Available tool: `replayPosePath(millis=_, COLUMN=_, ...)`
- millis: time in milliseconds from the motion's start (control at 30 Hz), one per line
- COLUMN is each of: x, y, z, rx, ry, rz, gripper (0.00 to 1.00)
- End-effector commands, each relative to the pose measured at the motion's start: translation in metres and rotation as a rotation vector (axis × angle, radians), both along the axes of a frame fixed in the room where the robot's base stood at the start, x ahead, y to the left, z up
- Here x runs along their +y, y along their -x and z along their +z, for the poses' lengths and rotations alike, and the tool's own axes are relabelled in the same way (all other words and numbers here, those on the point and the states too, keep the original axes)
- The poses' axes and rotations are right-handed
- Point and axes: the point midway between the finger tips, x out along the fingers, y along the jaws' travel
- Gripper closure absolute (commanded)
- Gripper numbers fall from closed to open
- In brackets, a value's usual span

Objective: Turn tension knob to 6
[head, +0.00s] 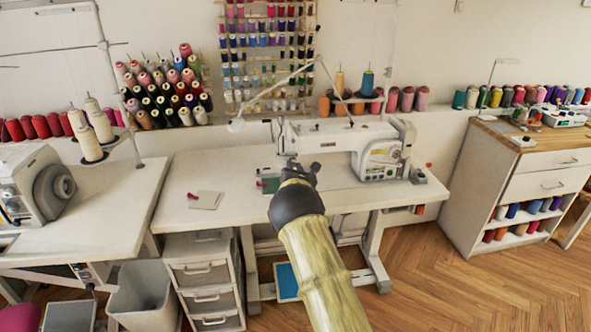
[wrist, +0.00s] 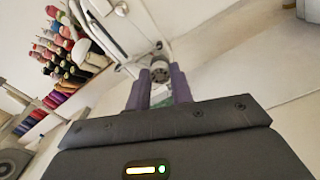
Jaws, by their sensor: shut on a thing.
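The white sewing machine (head: 338,138) stands on the middle table, and my arm reaches to its left end. In the wrist view the machine's head (wrist: 118,25) is at the top. The small grey tension knob (wrist: 160,72) sits between the tips of my gripper (wrist: 160,88). My gripper (head: 300,170) is shut on the knob, with one dark finger on each side. The knob's number marks are too small to read. In the head view the knob is hidden behind my gripper.
The white table (head: 235,200) has bare room left of the machine, with a small pad (head: 206,200) on it. A thin lamp arm (head: 285,82) crosses above the machine. Another machine (head: 35,185) stands at the left. Thread cones (head: 165,90) line the wall shelf.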

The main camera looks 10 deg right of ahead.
Motion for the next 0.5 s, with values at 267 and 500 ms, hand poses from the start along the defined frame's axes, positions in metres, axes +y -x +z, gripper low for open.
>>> replayPosePath(millis=267, x=0.0015, y=-0.0006, z=-0.0002, rx=-0.007, ry=-0.194, rz=0.0, gripper=1.0)
replayPosePath(millis=500, x=-0.0003, y=-0.0004, z=-0.0006, rx=-0.006, ry=-0.419, rz=-0.001, gripper=1.0)
